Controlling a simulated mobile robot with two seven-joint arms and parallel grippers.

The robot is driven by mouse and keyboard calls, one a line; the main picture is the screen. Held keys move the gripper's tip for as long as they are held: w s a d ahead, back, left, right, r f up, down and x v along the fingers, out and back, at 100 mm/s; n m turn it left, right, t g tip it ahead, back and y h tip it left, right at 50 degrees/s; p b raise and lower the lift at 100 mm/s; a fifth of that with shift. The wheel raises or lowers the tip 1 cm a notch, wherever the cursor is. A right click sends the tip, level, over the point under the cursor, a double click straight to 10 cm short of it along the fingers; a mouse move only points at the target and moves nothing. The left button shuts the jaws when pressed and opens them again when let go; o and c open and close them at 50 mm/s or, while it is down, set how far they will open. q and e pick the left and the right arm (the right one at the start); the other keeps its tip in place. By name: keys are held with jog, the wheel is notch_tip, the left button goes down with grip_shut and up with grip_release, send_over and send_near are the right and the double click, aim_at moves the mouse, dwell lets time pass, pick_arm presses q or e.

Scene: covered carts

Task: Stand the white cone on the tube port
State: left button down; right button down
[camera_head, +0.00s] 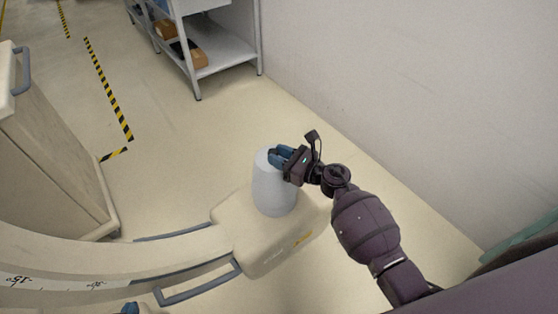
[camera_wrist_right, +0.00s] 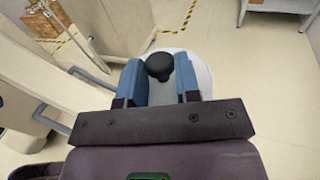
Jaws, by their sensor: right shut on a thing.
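The white cone (camera_head: 273,190) is upright, wide at the bottom and narrower at the top. It is over the beige block of the tube port (camera_head: 257,246), at the end of the curved arm. Its lower edge appears to meet the block's top, but I cannot tell whether it rests there. My right gripper (camera_head: 279,157) is shut at the cone's top. In the right wrist view the blue fingers (camera_wrist_right: 160,82) are on either side of a black knob (camera_wrist_right: 159,66), with the white cone (camera_wrist_right: 203,75) behind. A blue tip of my left gripper (camera_head: 130,308) shows at the bottom edge; its jaws cannot be made out.
The curved beige arm (camera_head: 60,255) with blue-grey rails (camera_head: 200,283) runs left from the block. A beige cabinet (camera_head: 50,150) stands at left. A shelf (camera_head: 215,55) with boxes is at the back. A plain wall (camera_head: 400,80) rises at right. Floor between them is clear.

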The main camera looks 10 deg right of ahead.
jog(key=shift+f, duration=0.75)
jog(key=shift+f+b, duration=0.3)
jog(key=c, duration=0.8)
grip_release()
jog(key=shift+r, duration=0.1)
jog(key=shift+r, duration=0.1)
